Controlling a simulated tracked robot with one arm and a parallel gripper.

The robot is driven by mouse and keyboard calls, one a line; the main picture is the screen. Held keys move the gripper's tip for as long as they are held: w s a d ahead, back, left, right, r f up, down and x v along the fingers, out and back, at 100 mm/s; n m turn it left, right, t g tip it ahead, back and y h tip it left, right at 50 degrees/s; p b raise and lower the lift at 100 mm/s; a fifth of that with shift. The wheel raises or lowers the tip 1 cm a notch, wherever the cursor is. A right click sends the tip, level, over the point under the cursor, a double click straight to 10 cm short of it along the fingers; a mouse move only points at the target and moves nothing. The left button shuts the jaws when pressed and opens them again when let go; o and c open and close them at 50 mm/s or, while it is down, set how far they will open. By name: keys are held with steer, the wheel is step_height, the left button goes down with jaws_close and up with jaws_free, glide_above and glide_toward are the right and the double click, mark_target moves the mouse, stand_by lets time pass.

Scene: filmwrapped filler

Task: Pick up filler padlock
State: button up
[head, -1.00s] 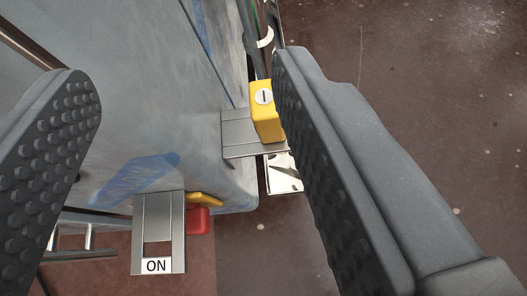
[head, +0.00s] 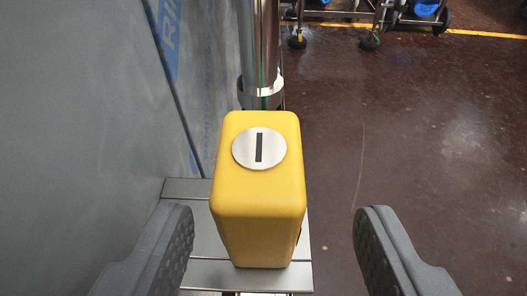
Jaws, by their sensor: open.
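The filler padlock is a yellow block (head: 258,195) with a round silver keyhole disc on its top face. It is in the middle of the head view, close to the camera, on a grey metal plate (head: 190,275). My gripper (head: 275,235) is open, with one dark ridged finger to the left of the padlock and the other to its right. The gap to the right finger looks wider than the gap to the left one. Neither finger visibly touches the padlock. Its shackle is hidden.
A large grey wrapped surface (head: 90,110) with blue printing fills the left side. A shiny metal pole (head: 266,50) rises behind the padlock. Open dark red floor (head: 430,150) lies to the right. Wheeled equipment (head: 345,14) stands far off at the top, by a yellow floor line.

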steer(key=shift+a+b+x, duration=0.1)
steer(key=shift+b+x, duration=0.25)
steer(key=shift+x, duration=1.1)
steer(key=shift+a+b+x, duration=0.15)
steer(key=shift+b+x, duration=0.2)
steer(key=shift+x, duration=1.05)
steer(key=shift+w+f, duration=0.1)
steer(key=shift+w, duration=0.2)
steer(key=c, duration=1.1)
